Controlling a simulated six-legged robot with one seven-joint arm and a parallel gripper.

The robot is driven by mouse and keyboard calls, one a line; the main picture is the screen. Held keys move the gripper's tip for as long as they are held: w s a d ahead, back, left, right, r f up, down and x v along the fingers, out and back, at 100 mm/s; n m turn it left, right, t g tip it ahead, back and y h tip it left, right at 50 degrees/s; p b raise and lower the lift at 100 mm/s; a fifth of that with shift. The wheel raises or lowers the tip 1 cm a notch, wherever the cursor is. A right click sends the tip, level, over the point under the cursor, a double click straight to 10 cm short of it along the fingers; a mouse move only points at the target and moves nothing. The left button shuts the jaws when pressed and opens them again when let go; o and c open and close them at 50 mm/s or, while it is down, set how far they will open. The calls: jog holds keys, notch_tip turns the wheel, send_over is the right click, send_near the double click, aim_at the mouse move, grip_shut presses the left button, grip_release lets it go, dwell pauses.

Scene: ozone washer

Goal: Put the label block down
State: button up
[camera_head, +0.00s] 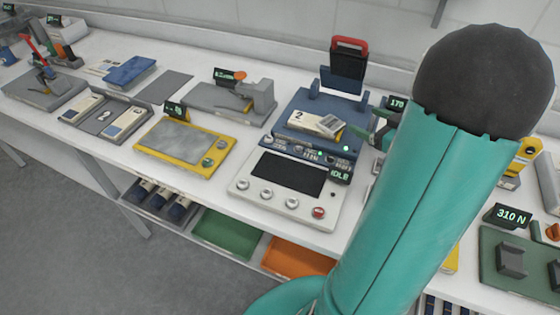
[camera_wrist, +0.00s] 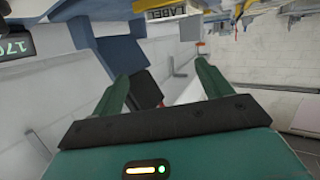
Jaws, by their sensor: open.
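A cream and grey block (camera_head: 308,121) marked 2, apparently the label block, lies on the blue deck of the blue machine (camera_head: 300,99). My gripper (camera_head: 360,128) is just right of the block, partly hidden behind my arm. A green finger reaches close to the block's right end; I cannot tell whether they touch. In the wrist view my gripper (camera_wrist: 162,72) has its two green fingers spread wide, with nothing clearly held between them.
A white control panel (camera_head: 287,187) reading IDLE stands in front of the blue machine. A dark upright part with a red top (camera_head: 348,58) rises behind. A yellow-framed tray (camera_head: 185,145) and grey fixture (camera_head: 232,100) stand left. My arm hides much of the right.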

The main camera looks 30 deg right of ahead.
jog(key=w+a+r+m+g+h, duration=0.2)
jog(key=w+a+r+m+h, duration=0.1)
jog(key=w+a+r+h, duration=0.65)
jog(key=s+a+g+y, duration=0.3)
jog(key=s+a, duration=0.5)
jog(key=a, duration=0.4)
jog(key=s+a+f+g+y, duration=0.1)
jog(key=s+a+g+y, duration=0.3)
jog(key=s+a, duration=0.5)
jog(key=a, duration=0.3)
jog(key=shift+s+a+f+g, duration=0.2)
jog(key=shift+a+f+g, duration=0.1)
jog(key=shift+a, duration=0.1)
